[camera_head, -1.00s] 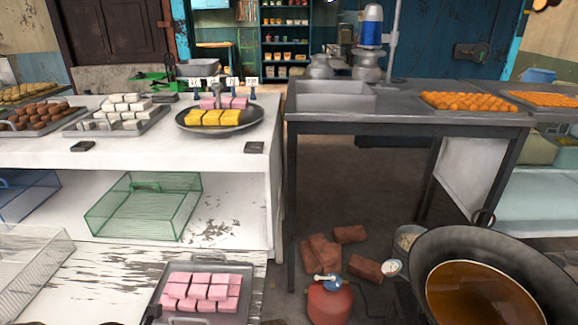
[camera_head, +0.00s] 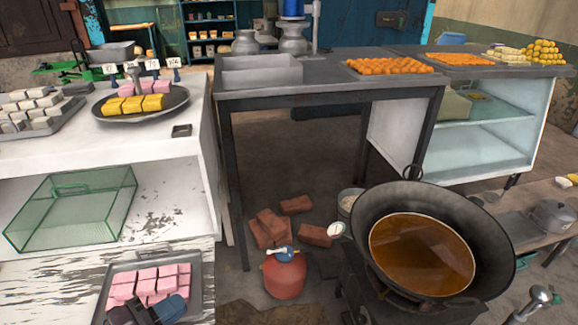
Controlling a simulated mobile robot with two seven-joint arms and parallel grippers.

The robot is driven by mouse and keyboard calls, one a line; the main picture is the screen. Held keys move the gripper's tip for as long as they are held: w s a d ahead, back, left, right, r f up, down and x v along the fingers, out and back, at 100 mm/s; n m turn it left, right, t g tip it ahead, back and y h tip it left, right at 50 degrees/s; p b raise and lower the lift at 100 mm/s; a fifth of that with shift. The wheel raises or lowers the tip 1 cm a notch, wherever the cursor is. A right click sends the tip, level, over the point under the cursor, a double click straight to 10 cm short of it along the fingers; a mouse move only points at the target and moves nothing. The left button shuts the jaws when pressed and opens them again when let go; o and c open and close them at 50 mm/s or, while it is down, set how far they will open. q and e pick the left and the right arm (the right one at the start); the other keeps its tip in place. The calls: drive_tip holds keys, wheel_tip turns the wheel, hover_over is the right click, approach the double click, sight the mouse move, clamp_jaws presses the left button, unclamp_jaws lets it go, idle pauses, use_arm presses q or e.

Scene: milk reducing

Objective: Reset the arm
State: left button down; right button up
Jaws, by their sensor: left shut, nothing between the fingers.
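My left gripper (camera_head: 160,310) shows at the bottom left of the head view, dark grey, over the near edge of a metal tray (camera_head: 113,284) of pink sweets (camera_head: 150,281). It is shut with nothing held. Part of it is cut off by the picture's bottom edge. I cannot tell whether it touches the tray. My right gripper is not in view.
A large black wok (camera_head: 359,207) of brown liquid (camera_head: 424,254) stands at the lower right. A red gas cylinder (camera_head: 285,276) and loose bricks (camera_head: 268,226) lie left of it. A grey metal table (camera_head: 310,83) and white counter (camera_head: 180,117) stand behind.

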use_arm(q)
drive_tip(key=a+f+n+y, duration=0.2)
drive_tip(key=f+n+y, duration=0.1)
drive_tip(key=n, duration=0.1)
drive_tip(key=a+f+n+t+y, duration=0.1)
drive_tip(key=a+f+n+y, duration=0.1)
drive_tip(key=n, duration=0.3)
drive_tip(key=a+f+n+y, duration=0.3)
drive_tip(key=f+n+y, duration=0.1)
drive_tip(key=shift+w+n+t, duration=0.3)
drive_tip(key=shift+n, duration=0.1)
drive_tip(key=s+f+n+g+y, duration=0.2)
drive_tip(key=s+f+n+g, duration=0.1)
drive_tip(key=s+f+n, duration=0.5)
drive_tip(key=shift+s+d+f+n+y, duration=0.3)
drive_tip(key=shift+s+d+f+y, duration=0.1)
drive_tip(key=shift+s+f, duration=0.3)
